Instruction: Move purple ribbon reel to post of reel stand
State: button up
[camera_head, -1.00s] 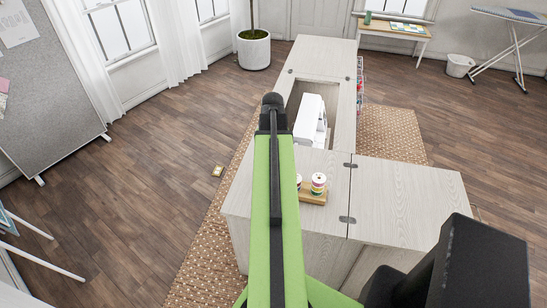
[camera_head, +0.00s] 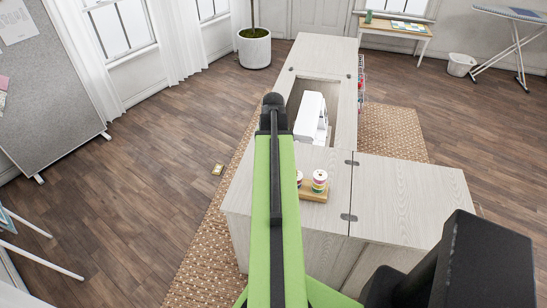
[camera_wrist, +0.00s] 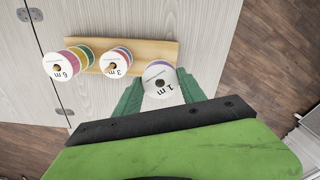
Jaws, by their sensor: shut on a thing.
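My gripper (camera_wrist: 161,90) is shut on the purple ribbon reel (camera_wrist: 152,73), whose white face reads "1 m" in the wrist view. The two green fingers press it from either side. Only a thin purple edge shows beyond the face. The reel is at the right end of the wooden reel stand (camera_wrist: 148,48), seen from above. In the head view my gripper is hidden behind my arm, and the stand (camera_head: 316,197) is partly covered.
Stacked reels marked "3 m" (camera_wrist: 116,65) and "6 m" (camera_wrist: 66,65) stand on posts left of the held reel. The stand is on a pale wooden cabinet (camera_head: 405,190) with hinges. A white sewing machine (camera_head: 309,117) is in the recess behind. The right cabinet top is clear.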

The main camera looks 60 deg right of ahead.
jog(key=shift+f+b, duration=1.2)
jog(key=shift+f, duration=0.1)
jog(key=o, duration=1.4)
jog(key=shift+r, duration=0.1)
notch_tip(320, 180, up, 17)
jog(key=p, duration=1.7)
jog(key=shift+r+p, duration=0.2)
jog(key=shift+p, duration=0.1)
